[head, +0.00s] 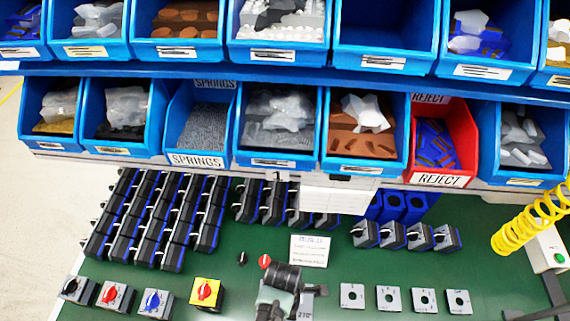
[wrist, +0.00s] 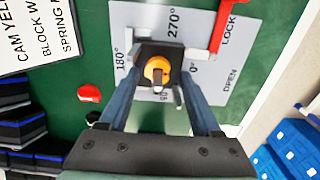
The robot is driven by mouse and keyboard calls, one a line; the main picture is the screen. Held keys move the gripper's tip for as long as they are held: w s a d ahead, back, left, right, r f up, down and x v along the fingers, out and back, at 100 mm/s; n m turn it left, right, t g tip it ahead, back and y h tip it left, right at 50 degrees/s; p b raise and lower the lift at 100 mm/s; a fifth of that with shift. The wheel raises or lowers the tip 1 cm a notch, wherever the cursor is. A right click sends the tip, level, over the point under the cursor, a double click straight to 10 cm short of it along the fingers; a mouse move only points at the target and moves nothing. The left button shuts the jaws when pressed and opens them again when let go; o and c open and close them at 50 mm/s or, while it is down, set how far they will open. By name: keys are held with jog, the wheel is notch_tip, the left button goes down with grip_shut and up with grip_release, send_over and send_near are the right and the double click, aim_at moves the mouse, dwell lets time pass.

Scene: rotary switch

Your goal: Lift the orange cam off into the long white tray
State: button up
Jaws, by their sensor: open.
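The orange cam (wrist: 157,69) is a small round orange piece in a dark square block, seen from above in the wrist view. A dark post or slot shows at its middle. The block sits on a grey plate (wrist: 145,18) marked 180°, 270°, LOCK and OPEN. My gripper (wrist: 159,82) is open, with one finger on each side of the block. I cannot tell whether the fingers touch it. In the head view my arm hides most of the fixture, and the cam is not seen. A white, lined object (head: 338,198) lies below the bins; I cannot tell whether it is the long white tray.
A red lever (wrist: 232,28) stands on the plate's right side. A red knob (wrist: 89,93) lies left of the plate, near a printed card (head: 309,251). Several switch blocks stand at left; small grey plates (head: 389,298) lie at right. Blue bins line the back around a red bin (head: 441,135).

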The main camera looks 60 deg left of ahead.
jog(key=shift+f, duration=0.3)
jog(key=shift+c, duration=0.3)
grip_shut()
jog(key=shift+r, duration=0.1)
jog(key=shift+r, duration=4.95)
jog(key=shift+r, duration=0.15)
notch_tip(320, 180, up, 8)
jog(key=p, duration=0.9)
jog(key=shift+r, duration=0.15)
